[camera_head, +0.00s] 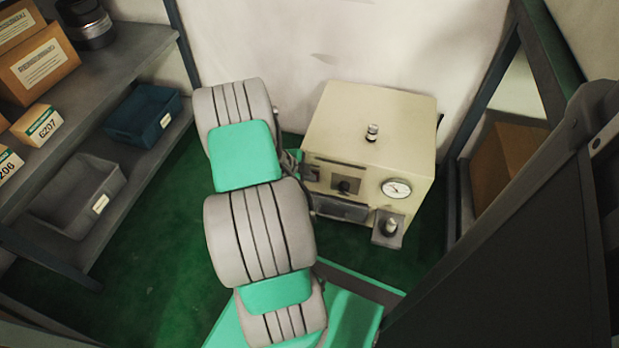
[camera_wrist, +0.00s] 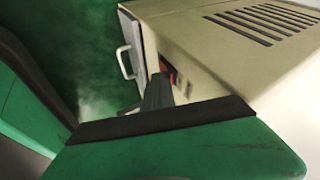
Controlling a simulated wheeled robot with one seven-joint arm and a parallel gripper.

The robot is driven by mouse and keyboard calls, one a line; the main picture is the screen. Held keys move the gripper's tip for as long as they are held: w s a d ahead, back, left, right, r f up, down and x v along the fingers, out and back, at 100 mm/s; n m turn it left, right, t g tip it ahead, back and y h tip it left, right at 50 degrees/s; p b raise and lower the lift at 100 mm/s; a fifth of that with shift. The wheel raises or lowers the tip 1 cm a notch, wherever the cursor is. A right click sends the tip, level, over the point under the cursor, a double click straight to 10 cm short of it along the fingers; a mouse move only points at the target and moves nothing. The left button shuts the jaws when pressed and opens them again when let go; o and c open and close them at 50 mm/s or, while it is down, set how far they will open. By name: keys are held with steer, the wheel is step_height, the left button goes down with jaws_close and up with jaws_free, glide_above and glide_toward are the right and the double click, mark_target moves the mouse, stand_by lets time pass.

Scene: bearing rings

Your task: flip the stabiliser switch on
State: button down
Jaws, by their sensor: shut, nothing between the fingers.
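The stabiliser looks to be the cream metal box (camera_head: 375,125) on the floor against the wall, with a round dial (camera_head: 396,188) on its front. In the wrist view the box's cream casing (camera_wrist: 215,55) fills the upper right. A small red part (camera_wrist: 168,74), possibly the switch, shows in a dark recess there; its position cannot be told. My gripper (camera_wrist: 158,88) is shut and empty, its dark fingers close to the red part; touching or apart is unclear. In the head view my arm largely hides the gripper at the box's left front.
A pale handle (camera_wrist: 123,62) stands out on the box's face, left of the fingers. A shelf (camera_head: 125,75) with bins and cartons stands at left. A dark-framed rack (camera_head: 490,75) stands at right. Green floor (camera_head: 150,240) is clear between shelf and arm.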

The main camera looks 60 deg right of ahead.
steer(key=w+a+r+p, duration=0.2)
steer(key=a+r+p, duration=0.3)
steer(key=a, duration=0.5)
steer(key=shift+a+r, duration=0.3)
steer(key=shift+r, duration=0.5)
